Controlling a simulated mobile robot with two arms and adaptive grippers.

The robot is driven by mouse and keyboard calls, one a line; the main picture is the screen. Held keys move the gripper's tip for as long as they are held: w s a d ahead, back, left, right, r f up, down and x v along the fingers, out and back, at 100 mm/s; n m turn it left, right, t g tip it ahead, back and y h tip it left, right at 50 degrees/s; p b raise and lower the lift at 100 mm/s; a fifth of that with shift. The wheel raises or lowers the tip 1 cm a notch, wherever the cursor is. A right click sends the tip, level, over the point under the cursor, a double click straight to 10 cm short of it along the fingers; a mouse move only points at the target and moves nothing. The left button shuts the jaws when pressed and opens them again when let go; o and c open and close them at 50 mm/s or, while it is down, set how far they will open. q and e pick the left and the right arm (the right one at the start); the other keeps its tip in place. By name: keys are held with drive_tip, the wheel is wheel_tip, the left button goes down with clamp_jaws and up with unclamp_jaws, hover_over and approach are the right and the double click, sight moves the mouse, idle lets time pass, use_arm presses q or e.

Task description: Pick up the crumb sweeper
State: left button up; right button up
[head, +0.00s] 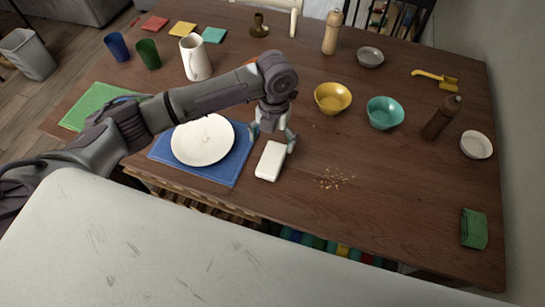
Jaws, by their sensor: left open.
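The crumb sweeper looks to be the white, rounded block (270,161) lying on the wooden table, just right of the blue placemat. My left gripper (272,138) points down at the far end of this block. Its fingers are open and spread to either side of that end. I cannot tell whether the fingers touch it. The near part of the block is in plain view. My right gripper is not in view.
A white plate (203,140) sits on the blue placemat (226,173) to the left. Crumbs (335,179) lie on bare table to the right. A yellow bowl (332,98) and a teal bowl (384,112) stand behind. A white pitcher (195,58) stands behind my left arm.

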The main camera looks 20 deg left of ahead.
sight(272, 158)
use_arm(q)
wheel_tip(272, 158, down, 2)
drive_tip(key=shift+s+f, duration=0.15)
drive_tip(key=shift+f, duration=0.6)
drive_tip(key=f, duration=0.1)
drive_tip(key=f+p, duration=0.1)
drive_tip(key=f, duration=0.1)
drive_tip(key=shift+s+d+f, duration=0.15)
drive_tip(key=shift+s+f, duration=0.15)
drive_tip(key=shift+f, duration=0.5)
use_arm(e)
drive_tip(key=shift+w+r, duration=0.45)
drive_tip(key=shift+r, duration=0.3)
use_arm(q)
drive_tip(key=shift+c, duration=1.1)
drive_tip(key=c, duration=1.1)
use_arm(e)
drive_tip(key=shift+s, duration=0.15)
